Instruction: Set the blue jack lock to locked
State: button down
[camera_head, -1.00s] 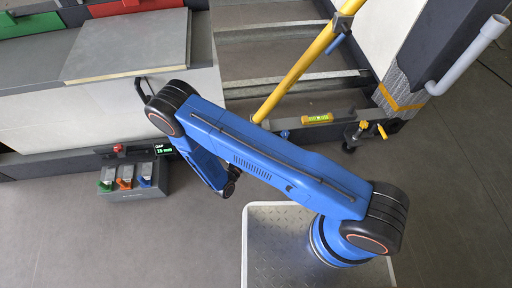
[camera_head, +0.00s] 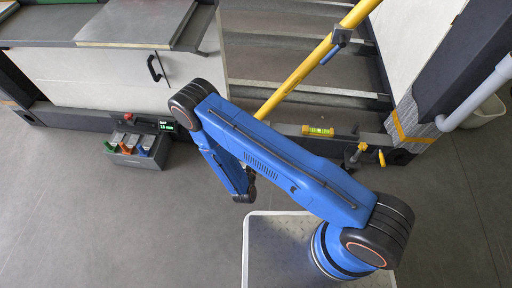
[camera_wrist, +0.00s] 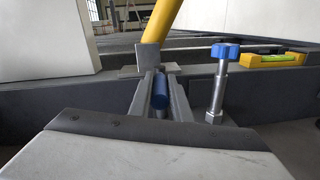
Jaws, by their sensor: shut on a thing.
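In the wrist view, my gripper (camera_wrist: 160,84) reaches forward with its two grey fingers either side of a blue cylindrical handle (camera_wrist: 160,92), shut on it. The handle stands near the foot of the yellow pole (camera_wrist: 164,22). Just right of it, a blue star knob (camera_wrist: 225,51) tops an upright threaded screw (camera_wrist: 217,92), apart from my fingers. I cannot tell whether the handle is at its locked position. In the head view, my blue arm hides the gripper, the handle and the knob.
A yellow spirit level (camera_head: 318,131) lies on the frame sill right of the pole. A clamp with a yellow knob (camera_head: 361,147) stands farther right.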

jog(key=shift+s+d+y, duration=0.1)
jog(key=shift+y, duration=0.2)
jog(key=c, duration=1.6)
grip_release()
jog(key=shift+c, duration=0.2)
